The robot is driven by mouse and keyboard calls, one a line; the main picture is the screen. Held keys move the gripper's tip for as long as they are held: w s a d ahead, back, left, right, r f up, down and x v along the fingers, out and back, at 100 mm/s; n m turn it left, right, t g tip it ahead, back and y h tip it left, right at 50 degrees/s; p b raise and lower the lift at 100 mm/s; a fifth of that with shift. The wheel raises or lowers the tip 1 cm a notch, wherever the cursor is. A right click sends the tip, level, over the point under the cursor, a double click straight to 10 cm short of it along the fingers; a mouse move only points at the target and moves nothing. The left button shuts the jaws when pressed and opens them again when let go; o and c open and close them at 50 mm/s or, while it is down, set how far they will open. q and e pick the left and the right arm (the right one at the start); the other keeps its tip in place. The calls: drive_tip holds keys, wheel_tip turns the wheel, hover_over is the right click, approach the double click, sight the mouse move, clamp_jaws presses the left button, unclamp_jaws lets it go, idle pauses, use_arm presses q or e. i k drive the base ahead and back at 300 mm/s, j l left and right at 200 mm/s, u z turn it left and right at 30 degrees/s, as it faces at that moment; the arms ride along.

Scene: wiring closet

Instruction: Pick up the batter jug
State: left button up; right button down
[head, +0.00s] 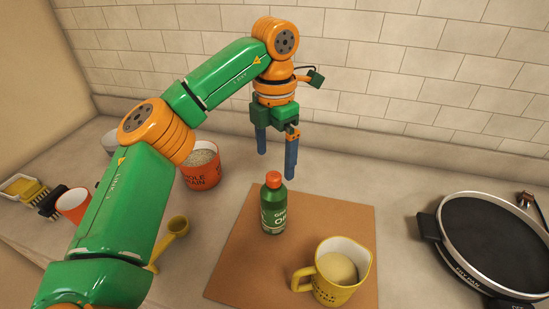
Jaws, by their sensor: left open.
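The batter jug (327,284) is yellow with dark lettering and holds pale batter. It stands upright on the front right of a brown board (235,274), its handle on its left side. My left gripper (276,165) hangs with its blue fingers pointing down, open and empty. It is above and behind a green bottle, up and to the left of the jug, and apart from both. My right gripper is not in view.
The green bottle with an orange cap (273,205) stands on the board behind the jug. A black frying pan (495,240) is at right. An orange tub (203,166), a yellow scoop (177,226), a red cup (72,204) and a brush (47,203) are at left. A tiled wall (420,60) closes the back.

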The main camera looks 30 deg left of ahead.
sight(341, 265)
drive_tip(key=k, duration=1.5)
